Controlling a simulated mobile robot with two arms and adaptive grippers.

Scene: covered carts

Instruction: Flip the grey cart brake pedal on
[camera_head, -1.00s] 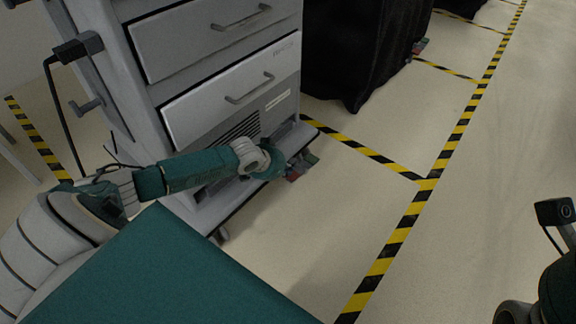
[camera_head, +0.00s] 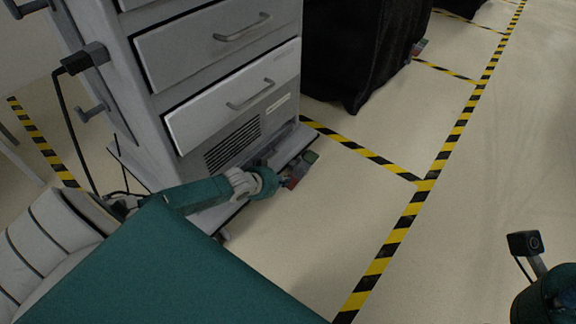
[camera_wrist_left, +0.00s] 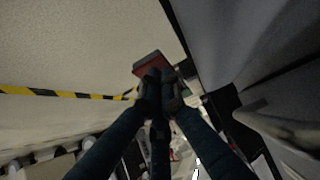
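The grey cart (camera_head: 185,95) stands at the left in the head view. At its lower front corner are a red pedal (camera_head: 292,182) and a green pedal part (camera_head: 310,157), near the floor. My left gripper (camera_head: 281,181) is low beside the red pedal, partly hidden by its own wrist. In the left wrist view the dark fingers (camera_wrist_left: 160,76) are closed together, with their tips at the near edge of the red pedal (camera_wrist_left: 150,62). I cannot tell whether they touch it. The gripper holds nothing that I can see. My right gripper is outside the view.
A black-covered cart (camera_head: 355,50) stands behind, with another coloured pedal (camera_head: 419,47) at its corner. Yellow-black floor tape (camera_head: 410,215) runs along the right. The floor (camera_head: 300,250) in front of the pedals is clear. A black cable hangs at the grey cart's left.

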